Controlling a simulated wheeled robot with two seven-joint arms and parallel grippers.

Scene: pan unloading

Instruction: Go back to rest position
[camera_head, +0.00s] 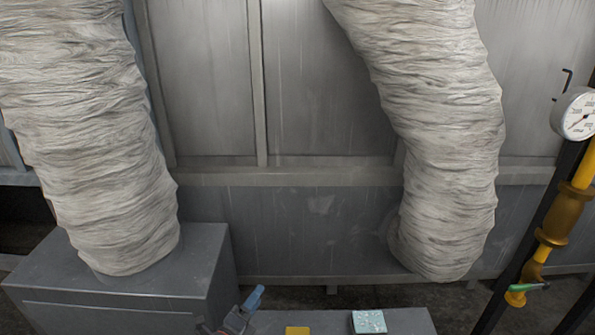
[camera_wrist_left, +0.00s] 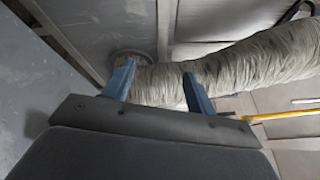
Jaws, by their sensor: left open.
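My left gripper (camera_head: 250,304) shows at the bottom of the head view, with a blue finger pointing up and to the right. In the left wrist view its two blue fingers (camera_wrist_left: 157,86) stand wide apart with nothing between them. It is open and empty. A wrapped duct and grey wall lie beyond the fingers. My right gripper is not in either view.
Two thick wrapped ducts, left (camera_head: 100,150) and right (camera_head: 445,150), run down the metal wall. A grey box (camera_head: 120,285) stands at left. A low grey surface (camera_head: 405,322) bears a yellow item (camera_head: 297,330) and a pale blue item (camera_head: 369,321). A gauge (camera_head: 577,114) and yellow pipe (camera_head: 565,215) stand at right.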

